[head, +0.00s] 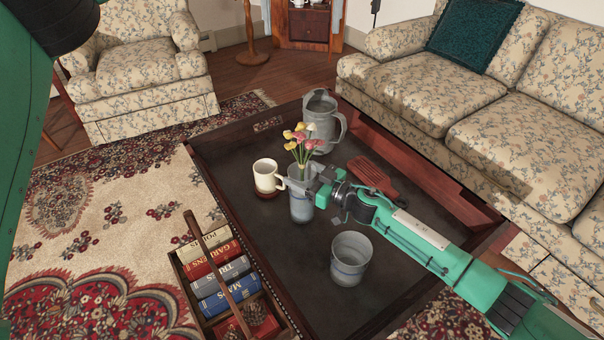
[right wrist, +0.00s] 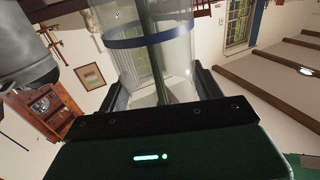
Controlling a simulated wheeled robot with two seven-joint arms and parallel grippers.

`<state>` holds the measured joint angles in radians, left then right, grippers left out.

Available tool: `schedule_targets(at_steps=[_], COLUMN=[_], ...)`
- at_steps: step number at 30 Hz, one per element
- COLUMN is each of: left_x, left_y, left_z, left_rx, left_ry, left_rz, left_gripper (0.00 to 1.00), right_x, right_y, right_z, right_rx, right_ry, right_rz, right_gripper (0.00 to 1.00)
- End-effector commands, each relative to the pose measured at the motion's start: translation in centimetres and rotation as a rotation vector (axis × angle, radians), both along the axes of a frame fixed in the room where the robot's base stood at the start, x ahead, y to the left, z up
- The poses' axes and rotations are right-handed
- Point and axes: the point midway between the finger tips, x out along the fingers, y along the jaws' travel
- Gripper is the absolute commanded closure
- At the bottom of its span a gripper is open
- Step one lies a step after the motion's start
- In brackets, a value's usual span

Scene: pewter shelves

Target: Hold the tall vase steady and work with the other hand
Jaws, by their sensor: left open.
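The tall vase (head: 301,212) stands upright on the dark table tray, pale and see-through with a blue band. Pink and yellow tulips (head: 302,140) rise from it. My right gripper (head: 315,182) reaches it from the right near its upper part. In the right wrist view the vase (right wrist: 122,44) stands between the two fingers of my right gripper (right wrist: 162,84), which look closed on its sides; a dark green stem shows inside. Of my left arm only green and black links show at the upper left of the head view; its fingers are out of frame.
A cream mug (head: 267,176) stands left of the vase, a grey pitcher (head: 320,122) behind, a pale bucket (head: 350,257) in front. A reddish slatted object (head: 373,176) lies to the right. A wooden crate of books (head: 187,262) sits front left.

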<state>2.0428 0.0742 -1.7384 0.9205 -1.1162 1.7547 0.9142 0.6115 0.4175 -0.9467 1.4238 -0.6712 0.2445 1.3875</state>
Motion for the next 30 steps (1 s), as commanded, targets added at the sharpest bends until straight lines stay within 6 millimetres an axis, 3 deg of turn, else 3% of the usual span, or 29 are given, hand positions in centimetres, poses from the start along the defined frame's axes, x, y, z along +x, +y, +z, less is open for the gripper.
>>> schedule_targets(at_steps=[1, 3, 14, 20, 30], left_x=[0.0, 0.0, 0.0, 0.0, 0.0], left_y=[0.0, 0.0, 0.0, 0.0, 0.0], left_z=[0.0, 0.0, -0.1, -0.1, -0.1], left_rx=[0.0, 0.0, 0.0, 0.0, 0.0], left_ry=[0.0, 0.0, 0.0, 0.0, 0.0], left_rz=[0.0, 0.0, 0.0, 0.0, 0.0], left_gripper=[0.0, 0.0, 0.0, 0.0, 0.0], right_x=[0.0, 0.0, -0.2, -1.7, -5.5], right_y=[0.0, 0.0, -0.3, -2.7, -8.2], right_z=[0.0, 0.0, 0.0, -0.1, -0.1], right_rx=[0.0, 0.0, 0.0, -0.003, -0.001], right_ry=[0.0, 0.0, 0.0, 0.001, 0.002], right_rz=[0.0, 0.0, 0.0, -0.001, 0.0], right_gripper=[0.23, 0.09, 0.09, 0.09, 0.09])
